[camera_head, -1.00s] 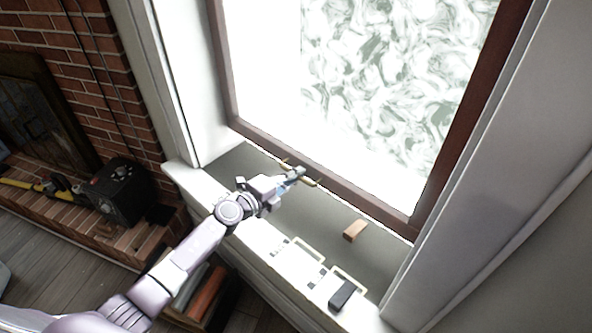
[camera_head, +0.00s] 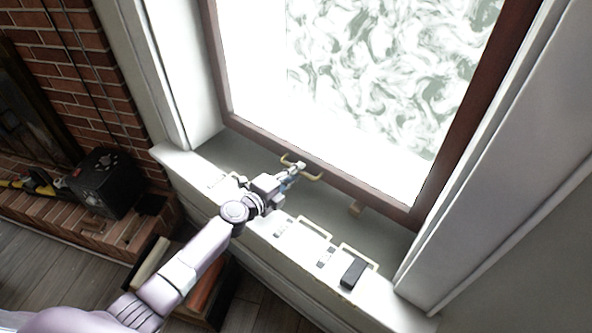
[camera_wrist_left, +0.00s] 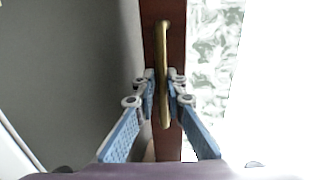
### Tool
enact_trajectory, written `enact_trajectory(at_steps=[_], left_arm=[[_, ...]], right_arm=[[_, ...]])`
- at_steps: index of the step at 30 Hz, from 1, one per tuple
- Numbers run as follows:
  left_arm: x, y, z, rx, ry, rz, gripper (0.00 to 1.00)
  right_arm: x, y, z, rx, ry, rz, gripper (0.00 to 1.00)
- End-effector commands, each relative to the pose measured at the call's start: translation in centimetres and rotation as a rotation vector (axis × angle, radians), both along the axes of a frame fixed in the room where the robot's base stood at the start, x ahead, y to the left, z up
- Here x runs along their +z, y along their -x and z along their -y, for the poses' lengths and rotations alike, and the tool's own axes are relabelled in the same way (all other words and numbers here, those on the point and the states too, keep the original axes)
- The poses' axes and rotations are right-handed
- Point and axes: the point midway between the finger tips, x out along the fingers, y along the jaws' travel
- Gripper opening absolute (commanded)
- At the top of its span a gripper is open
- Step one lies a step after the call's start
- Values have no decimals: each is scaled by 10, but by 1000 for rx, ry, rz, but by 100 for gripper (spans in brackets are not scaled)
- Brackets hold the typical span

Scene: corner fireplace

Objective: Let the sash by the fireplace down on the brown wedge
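The sash is a dark brown frame (camera_head: 355,190) around a bright, partly swirled pane, standing in the window above the grey sill. A brass handle (camera_head: 313,177) is on its bottom rail. It also shows in the left wrist view (camera_wrist_left: 164,50). My left gripper (camera_head: 295,171) has its fingers on both sides of the handle bar, close against it, and appears shut on it. The brown wedge (camera_head: 356,209) is on the sill below the right part of the rail; the rail hides most of it. I cannot tell whether they touch. My right gripper is out of view.
Pale outlined slots (camera_head: 313,229) line the front of the sill; a dark block (camera_head: 353,272) lies in the rightmost one. A black box (camera_head: 103,183) stands on the brick hearth at left. Books stand below the sill, under my left arm.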

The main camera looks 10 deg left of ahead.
Motion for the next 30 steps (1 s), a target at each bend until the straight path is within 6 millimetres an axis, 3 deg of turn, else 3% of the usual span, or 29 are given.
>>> enact_trajectory(at_steps=[4, 17, 30], left_arm=[[-6, 3, 1, -4, -2, -9, 25], [1, 8, -5, 0, -5, 0, 25], [13, 74, -33, -2, -4, -6, 25]], right_arm=[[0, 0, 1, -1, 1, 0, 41], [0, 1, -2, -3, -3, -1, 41], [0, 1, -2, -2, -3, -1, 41]])
